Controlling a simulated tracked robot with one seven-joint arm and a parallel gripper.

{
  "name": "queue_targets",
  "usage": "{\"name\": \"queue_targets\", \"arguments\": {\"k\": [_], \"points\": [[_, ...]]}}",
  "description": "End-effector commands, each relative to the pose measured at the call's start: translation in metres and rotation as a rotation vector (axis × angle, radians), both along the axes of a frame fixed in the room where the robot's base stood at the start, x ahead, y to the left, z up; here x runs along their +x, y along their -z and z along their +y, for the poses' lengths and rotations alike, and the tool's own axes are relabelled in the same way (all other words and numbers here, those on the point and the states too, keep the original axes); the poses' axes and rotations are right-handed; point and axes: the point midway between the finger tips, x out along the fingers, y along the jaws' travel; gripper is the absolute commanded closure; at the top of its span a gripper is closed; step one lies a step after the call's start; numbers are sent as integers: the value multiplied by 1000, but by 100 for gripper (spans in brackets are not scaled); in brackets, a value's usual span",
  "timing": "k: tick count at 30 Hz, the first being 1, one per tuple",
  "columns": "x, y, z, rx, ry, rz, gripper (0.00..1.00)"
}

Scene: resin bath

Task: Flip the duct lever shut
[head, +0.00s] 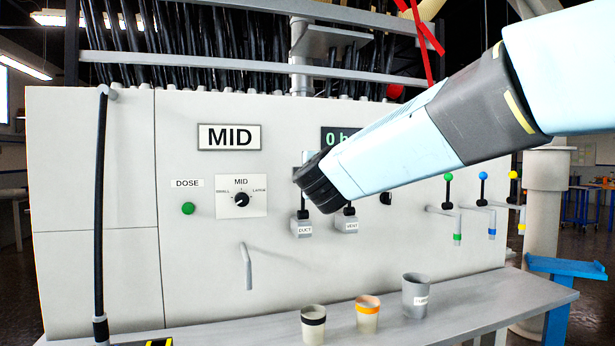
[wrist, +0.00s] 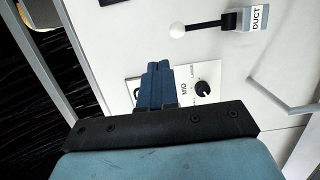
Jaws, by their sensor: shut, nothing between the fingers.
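The duct lever is on the grey panel. In the head view its base, labelled DUCT (head: 304,229), shows with a short black stem standing up from it; the knob is hidden behind my arm. In the wrist view the lever (wrist: 205,26) shows whole, with a white ball at the end away from the DUCT label, so it points up. My gripper (wrist: 157,66) is shut and empty, its blue fingers apart from the lever and in front of the MID dial label in the wrist view. In the head view the gripper is mostly hidden by my wrist.
The vent lever (head: 346,226) stands close to the right of the duct lever. A dial (head: 241,199) and green dose button (head: 188,208) are to the left. A spout (head: 246,265) juts out below. Cups (head: 367,313) stand on the shelf (head: 460,315).

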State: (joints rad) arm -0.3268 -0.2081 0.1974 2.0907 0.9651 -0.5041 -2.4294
Motion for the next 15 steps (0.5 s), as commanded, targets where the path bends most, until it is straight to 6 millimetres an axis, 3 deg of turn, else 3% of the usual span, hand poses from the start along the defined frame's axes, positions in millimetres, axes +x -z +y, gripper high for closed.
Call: {"name": "queue_targets", "arguments": {"k": [6, 15], "points": [[-15, -3, -1, 1, -1, 0, 100], [-17, -3, 0, 0, -3, 0, 100]]}}
